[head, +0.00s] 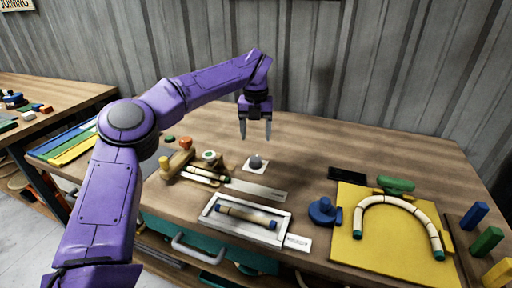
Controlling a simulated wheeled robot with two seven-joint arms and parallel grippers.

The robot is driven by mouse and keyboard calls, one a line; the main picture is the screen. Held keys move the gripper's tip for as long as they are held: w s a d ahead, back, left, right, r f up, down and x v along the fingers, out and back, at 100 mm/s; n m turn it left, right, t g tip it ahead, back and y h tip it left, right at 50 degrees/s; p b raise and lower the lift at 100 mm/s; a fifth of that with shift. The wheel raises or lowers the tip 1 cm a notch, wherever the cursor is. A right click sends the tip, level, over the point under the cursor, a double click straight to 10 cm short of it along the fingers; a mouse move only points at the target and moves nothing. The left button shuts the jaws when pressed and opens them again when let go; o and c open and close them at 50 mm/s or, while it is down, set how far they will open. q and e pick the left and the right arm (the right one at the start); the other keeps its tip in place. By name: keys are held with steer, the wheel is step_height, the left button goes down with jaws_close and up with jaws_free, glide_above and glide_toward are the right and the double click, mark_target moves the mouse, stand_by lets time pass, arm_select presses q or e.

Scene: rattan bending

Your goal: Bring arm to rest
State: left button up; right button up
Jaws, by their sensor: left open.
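My left gripper (255,129) hangs from the purple left arm (215,84), which comes in from the left and bends at the elbow. Its two grey fingers point down and are apart, with nothing between them. It is above the back middle of the wooden workbench (330,150). A grey ball-like object on a small white square (251,168) is on the bench in front of the gripper and apart from it. My right gripper is not in view.
A white tray (283,235) holds a straight rattan piece (247,215). A wooden fixture (174,165) stands to its left. At right, a bent rattan arch (384,199) lies on a yellow board (352,245), near a blue round object (322,211). A grey wall (400,70) closes the back.

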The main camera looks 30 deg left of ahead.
arm_select(q)
steer(key=shift+r, duration=1)
